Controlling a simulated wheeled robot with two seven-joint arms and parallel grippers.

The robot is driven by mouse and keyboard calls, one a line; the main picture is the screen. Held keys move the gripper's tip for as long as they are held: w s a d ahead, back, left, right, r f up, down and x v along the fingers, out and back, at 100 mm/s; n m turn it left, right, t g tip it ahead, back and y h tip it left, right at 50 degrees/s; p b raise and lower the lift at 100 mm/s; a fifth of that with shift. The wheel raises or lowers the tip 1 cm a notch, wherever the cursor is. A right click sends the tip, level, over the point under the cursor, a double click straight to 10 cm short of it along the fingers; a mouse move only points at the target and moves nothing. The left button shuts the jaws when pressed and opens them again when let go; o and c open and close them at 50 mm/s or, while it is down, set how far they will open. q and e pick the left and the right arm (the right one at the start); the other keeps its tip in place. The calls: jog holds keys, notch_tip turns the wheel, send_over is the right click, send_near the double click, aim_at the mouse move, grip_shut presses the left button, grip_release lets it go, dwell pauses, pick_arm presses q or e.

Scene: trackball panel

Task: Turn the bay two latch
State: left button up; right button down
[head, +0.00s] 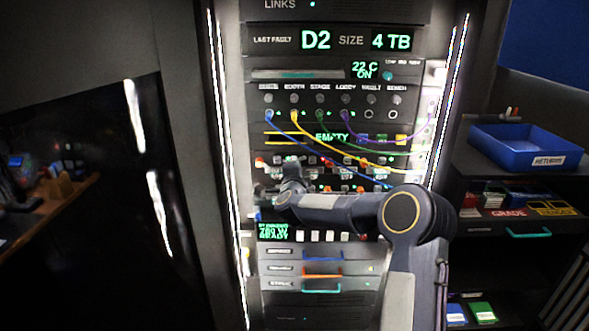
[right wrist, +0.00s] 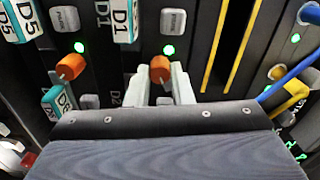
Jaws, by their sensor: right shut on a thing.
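The drive bays form a row of dark slots with orange latches in the rack (head: 250,115). In the right wrist view one orange latch (right wrist: 160,69) sits between the two pale fingers of my right gripper (right wrist: 160,85), which is shut on it. A green light glows beside this latch. My left gripper is not in view.
Another orange latch (right wrist: 70,66) stands close by at left in the right wrist view. A blue cable (right wrist: 290,80) and a yellow plug (right wrist: 292,100) are at its right. In the head view coloured cables hang above the bays. A blue returns tray (head: 500,150) stands at the right.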

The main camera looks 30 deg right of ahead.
jog(key=shift+n, duration=2.2)
jog(key=c, duration=1.3)
grip_release()
jog(key=b+v, duration=0.1)
jog(key=v, duration=0.7)
